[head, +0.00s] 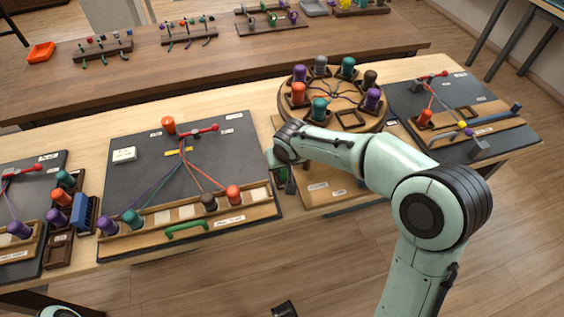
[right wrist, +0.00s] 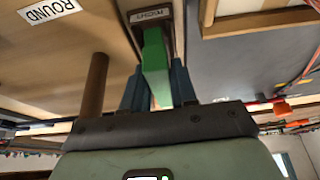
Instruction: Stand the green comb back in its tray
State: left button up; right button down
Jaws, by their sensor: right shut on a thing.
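My right gripper (right wrist: 156,88) is shut on the green comb (right wrist: 156,62), whose green bar stands between the two blue-grey fingers in the right wrist view. The comb's far end is at or close to a small dark-rimmed tray (right wrist: 150,14) with an upside-down label. I cannot tell whether the comb is inside the tray or just in front of it. My left gripper is not clearly in view.
A wooden peg (right wrist: 95,85) stands close beside the gripper. The round braiding stand (head: 335,100) with coloured bobbins is behind my arm. A dark board (head: 140,180) with cords and a green handle (head: 187,231) lies left, another board (head: 450,110) right.

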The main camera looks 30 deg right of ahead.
pick_arm(q)
jog(key=shift+s+f+b, duration=0.1)
jog(key=shift+f+b, duration=0.2)
jog(key=shift+f, duration=0.1)
pick_arm(e)
jog(key=shift+f, duration=0.45)
jog(key=c, duration=0.8)
grip_release()
jog(key=shift+v, duration=0.9)
pick_arm(q)
jog(key=shift+w+r+p, duration=0.3)
jog(key=shift+r+p, duration=0.15)
jog(key=shift+r, duration=0.05)
jog(key=shift+w+r+p, duration=0.25)
jog(key=shift+r+p, duration=0.15)
jog(key=shift+r, duration=0.1)
pick_arm(e)
jog(key=v, duration=1.1)
jog(key=shift+s+r, duration=0.15)
jog(key=shift+r, duration=0.15)
